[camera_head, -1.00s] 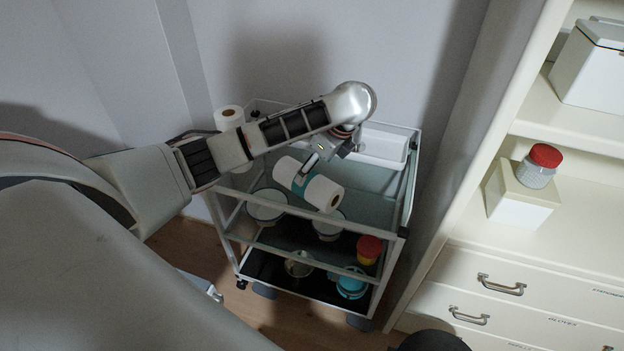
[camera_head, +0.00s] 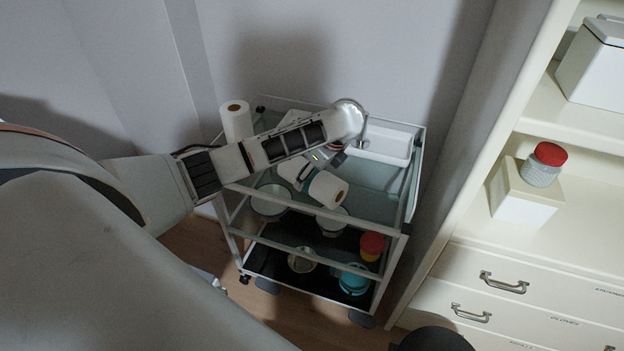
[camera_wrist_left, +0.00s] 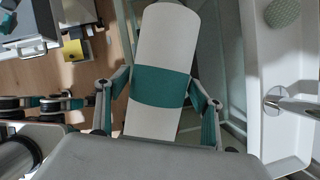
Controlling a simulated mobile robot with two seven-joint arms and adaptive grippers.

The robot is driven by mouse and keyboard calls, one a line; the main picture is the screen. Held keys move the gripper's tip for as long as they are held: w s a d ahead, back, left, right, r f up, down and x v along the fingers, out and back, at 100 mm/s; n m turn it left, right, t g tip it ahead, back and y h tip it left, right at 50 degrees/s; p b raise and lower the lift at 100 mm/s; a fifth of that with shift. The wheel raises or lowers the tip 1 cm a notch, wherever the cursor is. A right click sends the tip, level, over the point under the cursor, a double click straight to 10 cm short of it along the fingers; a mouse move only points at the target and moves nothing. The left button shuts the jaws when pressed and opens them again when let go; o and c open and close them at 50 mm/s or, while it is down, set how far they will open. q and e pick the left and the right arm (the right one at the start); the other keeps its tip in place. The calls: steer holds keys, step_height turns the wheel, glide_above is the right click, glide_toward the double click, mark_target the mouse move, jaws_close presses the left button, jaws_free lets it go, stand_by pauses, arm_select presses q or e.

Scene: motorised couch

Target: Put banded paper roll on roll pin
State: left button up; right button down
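The banded paper roll (camera_head: 327,188) is white with a teal band and lies tilted above the trolley's upper level. My left gripper (camera_head: 306,180) is around it at the band, partly hidden by my forearm. In the left wrist view the banded roll (camera_wrist_left: 163,45) runs between the two fingers of the gripper (camera_wrist_left: 160,100), which press on both sides of the band. A chrome rod with a round base (camera_wrist_left: 273,101), seemingly the roll pin, stands in the white tray right of the roll. The rod (camera_head: 363,131) also shows beside my wrist in the head view. My right gripper is not seen.
A plain white roll (camera_head: 236,119) stands at the trolley's back left. The white tray (camera_head: 391,145) fills its back right. Jars and a red-lidded pot (camera_head: 372,246) stand on lower levels. A cream cabinet (camera_head: 520,260) is at right, a wall behind.

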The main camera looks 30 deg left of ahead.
arm_select(q)
steer(key=c, duration=0.9)
steer(key=shift+r, duration=0.15)
